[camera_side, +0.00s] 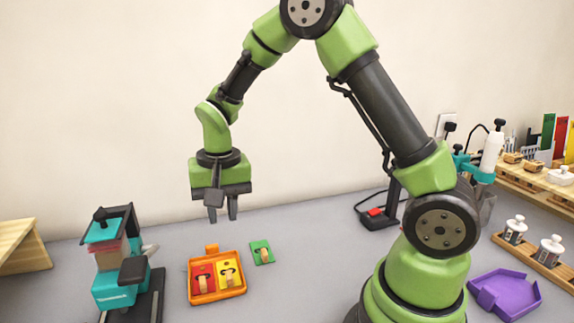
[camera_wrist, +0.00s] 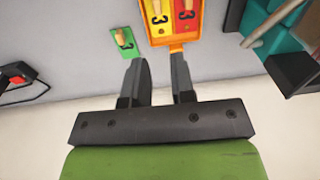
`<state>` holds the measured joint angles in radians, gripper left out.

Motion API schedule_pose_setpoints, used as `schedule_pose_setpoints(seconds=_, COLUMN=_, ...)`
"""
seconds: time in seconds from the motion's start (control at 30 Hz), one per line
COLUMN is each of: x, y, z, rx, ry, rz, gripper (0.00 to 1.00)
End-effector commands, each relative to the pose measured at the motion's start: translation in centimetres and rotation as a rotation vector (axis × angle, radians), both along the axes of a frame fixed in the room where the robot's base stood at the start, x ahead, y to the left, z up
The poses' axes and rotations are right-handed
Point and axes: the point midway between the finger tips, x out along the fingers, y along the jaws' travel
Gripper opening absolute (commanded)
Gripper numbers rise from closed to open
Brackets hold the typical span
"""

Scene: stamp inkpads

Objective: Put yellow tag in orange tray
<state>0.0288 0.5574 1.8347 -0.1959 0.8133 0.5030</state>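The orange tray (camera_side: 217,292) lies on the table in the side view, with a red tag (camera_side: 203,279) on its left and the yellow tag (camera_side: 228,274) on its right. Both tags lie inside the tray, each with a small tan handle on top. In the wrist view the yellow tag (camera_wrist: 157,20) and red tag (camera_wrist: 187,15) sit side by side in the tray (camera_wrist: 176,48). A green tag (camera_side: 262,252) lies on the table just right of the tray. My gripper (camera_side: 222,216) is open and empty, above and behind the tray.
A teal stamping machine (camera_side: 118,265) stands left of the tray. A purple tray (camera_side: 505,294) lies at the right, near a wooden rack with white-topped stamps (camera_side: 549,251). A red-buttoned switch box (camera_side: 377,214) sits toward the wall.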

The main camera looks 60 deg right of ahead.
Motion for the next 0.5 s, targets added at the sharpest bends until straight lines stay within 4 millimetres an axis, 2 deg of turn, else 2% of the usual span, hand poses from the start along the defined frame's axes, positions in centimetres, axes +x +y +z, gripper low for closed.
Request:
schedule_pose_setpoints(seconds=0.03, x=-0.5, y=0.2, z=2.0, rx=0.005, ry=-0.042, rz=0.019, gripper=0.23)
schedule_pose_setpoints(seconds=0.2, x=-4.1, y=1.1, z=8.5, rx=0.026, ry=-0.188, rz=0.108, gripper=0.23)
schedule_pose_setpoints(seconds=0.33, x=-7.8, y=1.8, z=12.1, rx=0.036, ry=-0.304, rz=0.182, gripper=0.23)
schedule_pose_setpoints(seconds=0.5, x=-12.9, y=2.7, z=14.7, rx=0.039, ry=-0.452, rz=0.28, gripper=0.23)
